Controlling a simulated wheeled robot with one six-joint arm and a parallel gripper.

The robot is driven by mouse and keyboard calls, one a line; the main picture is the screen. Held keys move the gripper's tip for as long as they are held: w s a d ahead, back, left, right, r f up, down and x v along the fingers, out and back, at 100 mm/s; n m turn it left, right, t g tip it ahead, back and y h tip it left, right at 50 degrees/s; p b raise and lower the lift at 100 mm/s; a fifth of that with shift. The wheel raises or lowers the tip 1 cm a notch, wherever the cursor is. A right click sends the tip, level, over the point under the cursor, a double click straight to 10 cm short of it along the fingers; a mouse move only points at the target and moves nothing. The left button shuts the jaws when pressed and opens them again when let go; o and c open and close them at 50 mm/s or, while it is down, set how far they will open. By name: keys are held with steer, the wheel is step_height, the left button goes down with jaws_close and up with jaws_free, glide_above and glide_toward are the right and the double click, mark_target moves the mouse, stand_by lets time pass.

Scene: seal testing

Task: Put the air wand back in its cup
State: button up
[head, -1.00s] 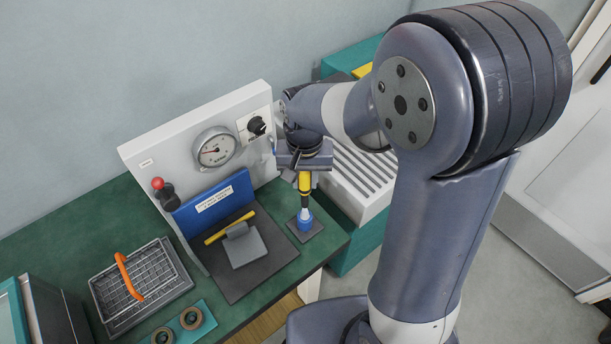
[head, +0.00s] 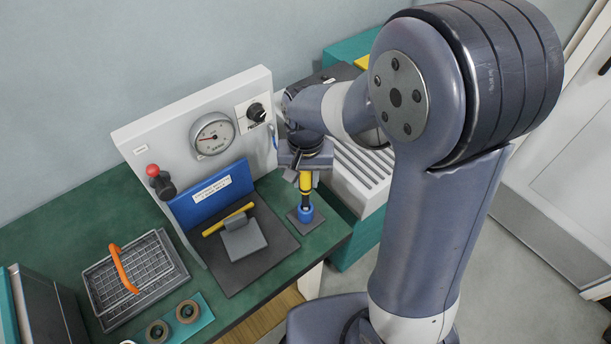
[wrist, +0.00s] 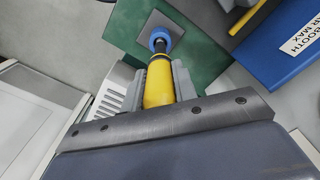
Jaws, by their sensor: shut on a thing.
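The air wand (head: 305,182) has a yellow body and a black lower part. It hangs upright under my gripper (head: 305,172). In the wrist view, both fingers of my gripper (wrist: 160,72) are shut on the yellow body of the wand (wrist: 158,85). The blue cup (head: 305,214) stands on a small grey plate near the bench's right edge. In the wrist view, the wand's black end lines up with the cup (wrist: 159,36) and appears to enter its mouth. The tip is hidden, so I cannot tell how deep it sits.
A white panel with a gauge (head: 212,136) and a dark knob (head: 256,112) stands behind. A blue-backed sealing station (head: 212,193) with a yellow bar is left of the cup. A wire basket (head: 132,278) with an orange handle sits further left. Green bench surface shows around the plate.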

mark_target(305, 193)
steer(key=shift+f+b, duration=1.9)
steer(key=shift+f, duration=0.6)
steer(key=shift+f+b, duration=0.45)
steer(key=shift+f, duration=0.15)
steer(key=o, duration=1.1)
steer(key=shift+r, duration=0.1)
step_height(305, 193, up, 11)
steer(key=p, duration=0.8)
steer(key=shift+f+p, duration=0.2)
steer(key=shift+p, duration=0.1)
steer(key=shift+f, duration=0.15)
